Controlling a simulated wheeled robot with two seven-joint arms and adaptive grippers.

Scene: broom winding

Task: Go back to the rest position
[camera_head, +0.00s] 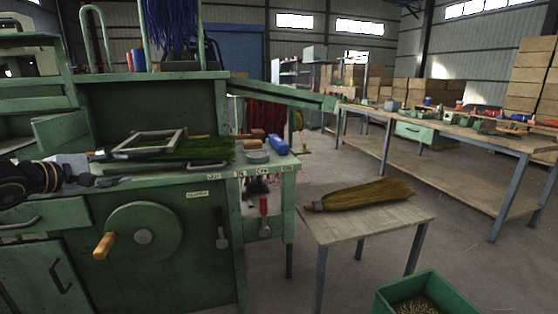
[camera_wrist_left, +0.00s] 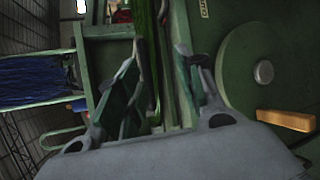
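My left gripper (camera_head: 108,169) reaches in from the left over the front edge of the green winding machine (camera_head: 190,245). In the left wrist view its two fingers stand apart, and the gripper (camera_wrist_left: 160,62) shows nothing clamped between them. Green bristles (camera_head: 195,150) lie on the machine top beyond the gripper, with a metal frame (camera_head: 150,143) over them. A finished-looking broom (camera_head: 365,195) lies on a small table (camera_head: 375,222) to the right. My right gripper is not in view.
The crank wheel's wooden handle (camera_head: 104,245) sticks out below the left gripper. Blue bristles (camera_head: 170,25) stand above the machine. A blue roll (camera_head: 277,144) lies at the machine's right end. A green bin (camera_head: 460,300) stands on the floor at lower right.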

